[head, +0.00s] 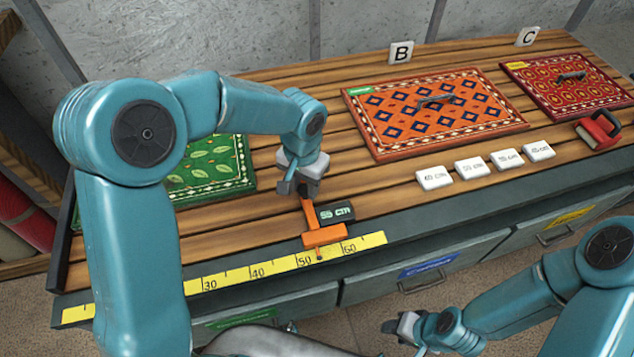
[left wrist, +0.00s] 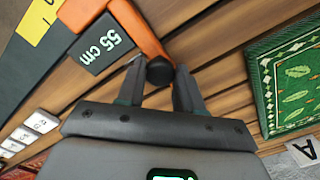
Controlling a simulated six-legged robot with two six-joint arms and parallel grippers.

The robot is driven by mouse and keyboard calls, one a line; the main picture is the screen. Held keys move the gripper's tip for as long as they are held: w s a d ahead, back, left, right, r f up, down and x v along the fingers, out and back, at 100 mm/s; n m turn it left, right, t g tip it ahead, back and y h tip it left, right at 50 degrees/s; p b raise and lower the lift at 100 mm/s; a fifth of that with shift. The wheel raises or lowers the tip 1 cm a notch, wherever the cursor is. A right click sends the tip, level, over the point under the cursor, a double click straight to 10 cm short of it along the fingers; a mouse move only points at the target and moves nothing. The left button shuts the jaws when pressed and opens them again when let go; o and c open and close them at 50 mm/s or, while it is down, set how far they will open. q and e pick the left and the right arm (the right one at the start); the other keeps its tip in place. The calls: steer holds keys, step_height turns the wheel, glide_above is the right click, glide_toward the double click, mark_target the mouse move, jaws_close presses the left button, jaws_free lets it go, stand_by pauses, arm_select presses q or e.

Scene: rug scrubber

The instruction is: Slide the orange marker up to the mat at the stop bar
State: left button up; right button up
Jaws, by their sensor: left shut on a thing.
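The orange marker (head: 323,236) sits on the yellow ruler strip (head: 270,268) along the table's front edge, its tip between 50 and 60. Its dark tag reads 55 cm, clearly so in the left wrist view (left wrist: 100,47). My left gripper (head: 300,186) is shut on the end of the marker's orange arm, where a dark round knob shows between the fingers. The green mat (head: 232,178) lies to the left, apart from the marker and partly hidden by my left arm. A dark stop bar (head: 62,240) runs along the table's left end. My right gripper (head: 398,326) is low in front of the table, its jaws unclear.
An orange patterned mat (head: 378,150) lies near card B, and a red mat (head: 515,76) near card C. Several white number tiles (head: 433,178) and a red scrubber-like tool (head: 598,130) are to the right. The slats between marker and green mat look clear.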

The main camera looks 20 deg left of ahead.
arm_select(q)
steer(key=s+a, duration=0.1)
steer(key=a, duration=0.1)
steer(key=s+a+b, duration=0.1)
steer(key=a, duration=0.1)
steer(key=s+a, duration=0.2)
steer(key=shift+a, duration=0.1)
steer(key=shift+s+a, duration=0.1)
steer(key=o, duration=0.9)
steer(key=shift+f, duration=0.1)
steer(key=shift+r, duration=0.2)
step_height(320, 180, up, 16)
